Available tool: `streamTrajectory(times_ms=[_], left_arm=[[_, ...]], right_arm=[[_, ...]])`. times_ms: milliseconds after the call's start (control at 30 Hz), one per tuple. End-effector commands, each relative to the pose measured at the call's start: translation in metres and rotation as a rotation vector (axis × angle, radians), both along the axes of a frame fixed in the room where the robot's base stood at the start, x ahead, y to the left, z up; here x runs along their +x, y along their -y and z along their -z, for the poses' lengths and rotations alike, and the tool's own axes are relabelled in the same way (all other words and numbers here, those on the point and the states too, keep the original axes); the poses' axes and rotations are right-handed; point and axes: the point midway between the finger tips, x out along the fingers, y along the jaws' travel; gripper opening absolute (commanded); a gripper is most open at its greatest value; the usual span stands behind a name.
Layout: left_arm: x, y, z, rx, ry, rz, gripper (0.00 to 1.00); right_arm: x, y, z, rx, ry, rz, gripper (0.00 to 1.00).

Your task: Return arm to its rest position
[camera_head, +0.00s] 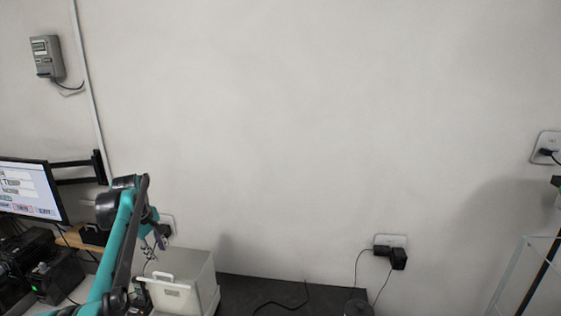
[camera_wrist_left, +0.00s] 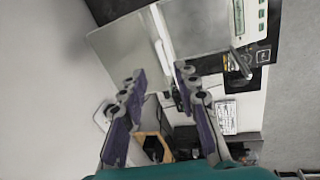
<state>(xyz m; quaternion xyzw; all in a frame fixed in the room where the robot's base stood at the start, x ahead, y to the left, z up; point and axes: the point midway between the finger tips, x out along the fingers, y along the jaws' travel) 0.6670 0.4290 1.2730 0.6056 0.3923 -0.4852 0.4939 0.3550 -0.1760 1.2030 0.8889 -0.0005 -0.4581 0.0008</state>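My left arm, teal and black, rises from the lower left in the head view. My left gripper (camera_head: 156,238) is small there, partly behind the arm, above and beside a pale box-shaped device with a handle (camera_head: 180,280). In the left wrist view my left gripper (camera_wrist_left: 158,72) has its two purple-grey fingers spread apart with nothing held between them. My right arm and gripper do not show in either view.
A monitor (camera_head: 32,190) on a wall bracket stands at the left. A dark table top (camera_head: 262,292) runs along the wall. A grey wall box (camera_head: 47,57) hangs upper left, and a socket with black plugs (camera_head: 391,246) sits lower right. The middle wall area is clear.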

Motion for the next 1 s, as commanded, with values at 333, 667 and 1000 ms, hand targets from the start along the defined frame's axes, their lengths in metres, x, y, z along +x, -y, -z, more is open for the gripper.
streamTrajectory(times_ms=[333, 667, 1000], left_arm=[[-0.100, 0.126, 0.030, 0.182, 0.127, 0.480, 0.31], [-0.227, 0.213, 0.127, 0.389, 0.250, 0.934, 0.31], [-0.307, 0.248, 0.225, 0.549, 0.329, 1.230, 0.31]], right_arm=[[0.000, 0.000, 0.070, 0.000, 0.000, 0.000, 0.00], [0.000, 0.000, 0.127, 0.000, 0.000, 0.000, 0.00], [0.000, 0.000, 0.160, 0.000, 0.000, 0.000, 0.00]])
